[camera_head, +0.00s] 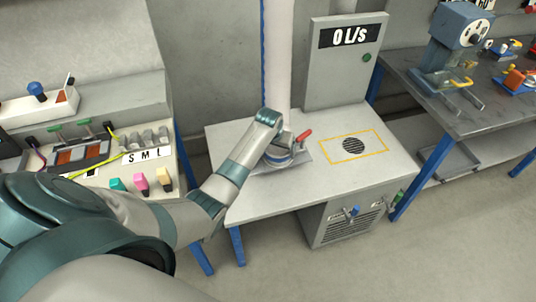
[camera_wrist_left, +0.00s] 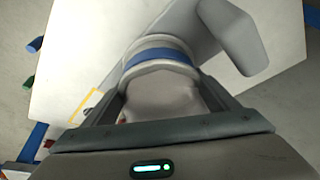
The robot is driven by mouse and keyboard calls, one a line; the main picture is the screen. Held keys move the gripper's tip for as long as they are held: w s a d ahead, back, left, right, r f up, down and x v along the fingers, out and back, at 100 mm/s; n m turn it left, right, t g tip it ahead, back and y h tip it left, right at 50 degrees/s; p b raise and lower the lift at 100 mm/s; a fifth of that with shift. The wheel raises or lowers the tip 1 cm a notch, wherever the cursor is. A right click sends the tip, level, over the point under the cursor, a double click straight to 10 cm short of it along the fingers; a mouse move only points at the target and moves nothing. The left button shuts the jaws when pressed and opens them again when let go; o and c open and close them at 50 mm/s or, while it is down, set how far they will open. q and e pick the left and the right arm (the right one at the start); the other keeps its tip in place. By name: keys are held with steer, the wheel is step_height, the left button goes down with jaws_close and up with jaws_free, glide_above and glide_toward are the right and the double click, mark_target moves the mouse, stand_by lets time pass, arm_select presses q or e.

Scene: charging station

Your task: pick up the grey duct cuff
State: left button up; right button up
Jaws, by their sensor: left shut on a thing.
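The grey duct cuff (camera_head: 283,154) is at the back left of the middle table, low by a flat plate, partly hidden by my left arm. In the left wrist view the cuff (camera_wrist_left: 160,90) is a rounded pale grey body with a blue band (camera_wrist_left: 160,56) across it. My left gripper (camera_head: 277,139) reaches it from the left and above. In the wrist view its two fingers (camera_wrist_left: 168,98) stand on either side of the cuff, shut on it. Whether the cuff touches the plate cannot be told. My right gripper is not in view.
A pale vertical duct (camera_head: 277,55) rises above the cuff, and a red lever (camera_head: 304,135) sits beside it. A panel reading "0 L/s" (camera_head: 340,75) stands behind. A side bench (camera_head: 155,155) with coloured blocks is left.

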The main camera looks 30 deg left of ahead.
arm_select(q)
steer(key=d+r, duration=0.1)
steer(key=d, duration=0.1)
steer(key=w+d+r+b, duration=0.1)
steer(key=d+r, duration=0.1)
steer(key=w+d+r, duration=0.1)
steer(key=d, duration=0.2)
steer(key=shift+w+r, duration=0.25)
steer(key=shift+r, duration=0.05)
